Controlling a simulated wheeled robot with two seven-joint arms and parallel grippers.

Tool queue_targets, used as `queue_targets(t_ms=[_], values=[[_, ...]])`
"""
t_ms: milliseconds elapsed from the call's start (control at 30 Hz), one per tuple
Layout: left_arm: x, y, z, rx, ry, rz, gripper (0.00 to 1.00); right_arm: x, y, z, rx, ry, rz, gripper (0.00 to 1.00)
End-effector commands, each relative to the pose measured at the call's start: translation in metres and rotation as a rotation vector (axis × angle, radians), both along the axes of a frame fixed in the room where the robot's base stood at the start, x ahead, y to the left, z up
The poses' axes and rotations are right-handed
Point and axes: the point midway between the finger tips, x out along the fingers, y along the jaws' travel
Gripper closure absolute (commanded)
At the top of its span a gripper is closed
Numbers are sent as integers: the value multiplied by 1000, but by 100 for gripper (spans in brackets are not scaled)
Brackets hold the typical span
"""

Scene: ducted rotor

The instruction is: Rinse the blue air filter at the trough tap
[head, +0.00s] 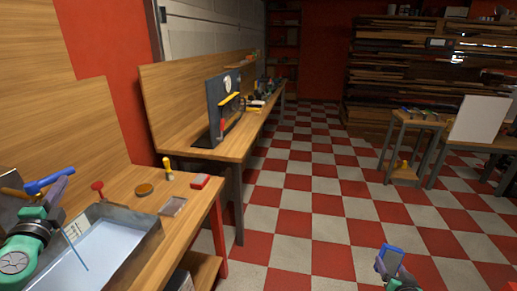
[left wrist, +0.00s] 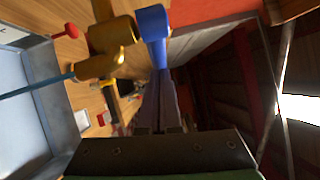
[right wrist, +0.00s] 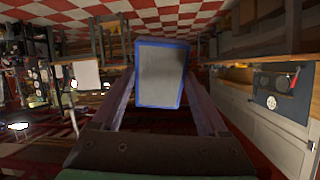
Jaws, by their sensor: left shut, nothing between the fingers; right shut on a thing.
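The blue air filter (head: 390,260) has a blue frame around a grey panel. My right gripper (right wrist: 160,100) is shut on it and holds it over the floor, well right of the bench. The trough (head: 150,247) is a grey metal basin at the lower left. The brass tap (left wrist: 112,35) has a blue lever (head: 52,180), which also shows in the left wrist view (left wrist: 152,22). A thin blue water stream (left wrist: 36,87) runs from the tap into the trough. My left gripper (head: 68,176) is shut and empty, with its tips at the lever; contact is unclear.
A second bench stands behind. The checkered floor between bench and right-hand tables is open.

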Motion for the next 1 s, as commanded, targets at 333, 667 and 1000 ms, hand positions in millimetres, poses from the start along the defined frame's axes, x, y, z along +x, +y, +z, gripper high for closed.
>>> queue_targets(t_ms=[333, 667, 1000], values=[[1, 1, 1, -1, 0, 2, 100, 0, 0, 2, 0, -1, 0, 82], [13, 6, 6, -11, -5, 198, 100, 0, 0, 47, 0, 0, 0, 82], [18, 10, 0, -2, 1, 210, 100, 0, 0, 33, 0, -1, 0, 82]])
